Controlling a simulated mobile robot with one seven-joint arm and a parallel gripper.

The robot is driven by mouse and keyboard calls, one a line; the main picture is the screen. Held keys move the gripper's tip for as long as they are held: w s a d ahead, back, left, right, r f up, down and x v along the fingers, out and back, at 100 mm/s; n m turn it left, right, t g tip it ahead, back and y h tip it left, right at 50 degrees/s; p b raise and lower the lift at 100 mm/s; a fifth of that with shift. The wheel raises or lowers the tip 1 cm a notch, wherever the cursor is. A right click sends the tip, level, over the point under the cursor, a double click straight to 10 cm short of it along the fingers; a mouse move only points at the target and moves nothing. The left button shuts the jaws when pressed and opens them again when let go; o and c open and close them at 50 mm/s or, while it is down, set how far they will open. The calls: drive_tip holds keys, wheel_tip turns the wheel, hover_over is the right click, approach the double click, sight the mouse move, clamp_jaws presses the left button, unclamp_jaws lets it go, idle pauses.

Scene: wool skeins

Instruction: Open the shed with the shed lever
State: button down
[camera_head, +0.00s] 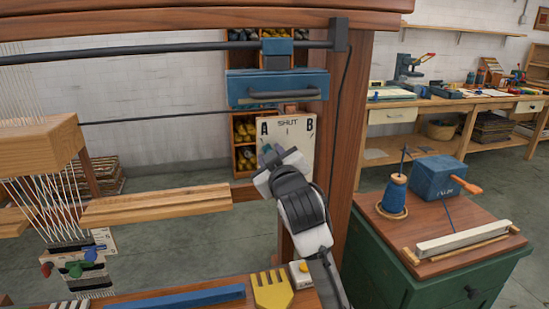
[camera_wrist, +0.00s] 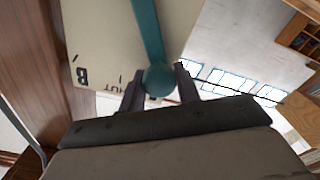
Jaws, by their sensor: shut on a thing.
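The shed lever is a teal bar with a round knob (camera_wrist: 160,80). Its teal end shows small in the head view (camera_head: 268,153), below the letter A. It stands in front of a pale plate (camera_head: 297,150) marked A, SHUT and B. My gripper (camera_head: 266,162) is at the plate's left side, its two fingers shut on the knob, one on each side in the wrist view (camera_wrist: 159,88). The lever appears on the A side of the SHUT mark. Most of it is hidden behind my gripper in the head view.
A wooden loom post (camera_head: 348,130) stands right beside the plate. A blue box with a handle (camera_head: 277,88) hangs above it. A wooden beam (camera_head: 157,206) lies to the left. A yellow comb (camera_head: 272,290) lies below. A green cabinet (camera_head: 440,265) stands at the right.

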idle(0.3)
drive_tip(key=c, duration=1)
unclamp_jaws()
drive_tip(key=shift+c, duration=0.2)
drive_tip(key=b+v, duration=0.2)
drive_tip(key=v, duration=1.2)
